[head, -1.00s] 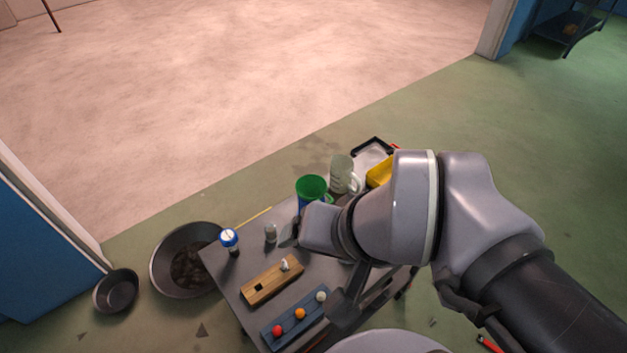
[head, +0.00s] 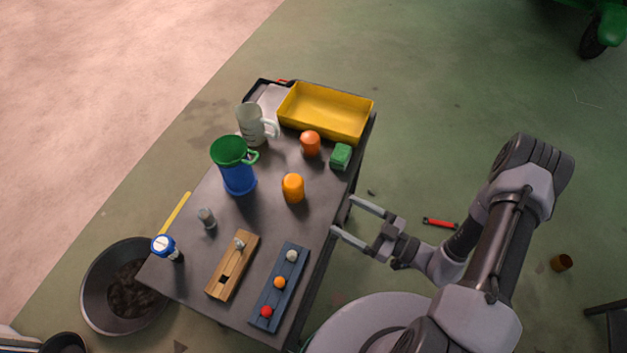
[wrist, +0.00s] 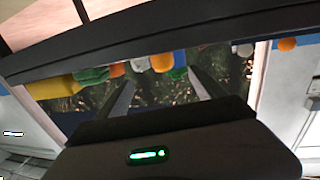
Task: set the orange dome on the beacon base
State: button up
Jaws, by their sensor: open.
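Two round-topped orange pieces stand on the dark table (head: 215,262) in the head view: a yellow-orange one (head: 293,188) near the middle and a redder one (head: 310,144) behind it. I cannot tell for sure which is the orange dome, and I cannot make out the beacon base. My gripper (head: 343,214) is open and empty at the table's right edge, fingers pointing left towards the yellow-orange piece but apart from it. The wrist view shows the spread fingers (wrist: 160,92) with an orange piece (wrist: 162,62) beyond them, partly cut off by a dark edge.
A green block (head: 341,157), yellow tray (head: 325,136), pale mug (head: 251,126) and blue-green pitcher (head: 238,178) stand on the table. A wooden slotted block (head: 233,265) and blue strip with coloured balls (head: 268,297) lie in front.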

aim_at(303, 190)
jog(key=b+x, duration=0.2)
jog(key=x, duration=0.9)
jog(key=shift+a+f+b, duration=0.1)
jog(key=shift+a+b, duration=0.15)
jog(key=shift+b, duration=0.15)
jog(key=x, duration=0.1)
jog(key=b+x, duration=0.1)
jog(key=x, duration=0.1)
jog(key=b+x, duration=0.1)
jog(key=x, duration=0.1)
jog(key=shift+a+r, duration=0.1)
jog(key=shift+r, duration=0.2)
jog(key=shift+w+a+r, duration=0.15)
jog(key=shift+w+a, duration=0.05)
jog(key=shift+a, duration=0.05)
jog(key=c, duration=1.6)
jog(key=shift+s+d+r, duration=0.1)
jog(key=shift+d+r, duration=0.15)
jog(key=s+d+r+p, duration=0.6)
jog(key=d+r, duration=0.1)
jog(key=d, duration=0.5)
jog(key=w+d+r+m+t+h, duration=0.2)
jog(key=d, duration=0.1)
jog(key=w+d+r+m+t+h, duration=0.2)
jog(key=d, duration=0.1)
jog(key=w+d+r+m+t+h+b, duration=0.1)
jog(key=w+d+r+m+t+h, duration=0.1)
jog(key=w+d+t+h, duration=0.1)
jog(key=shift+w+d+r, duration=0.1)
jog(key=shift+d, duration=0.05)
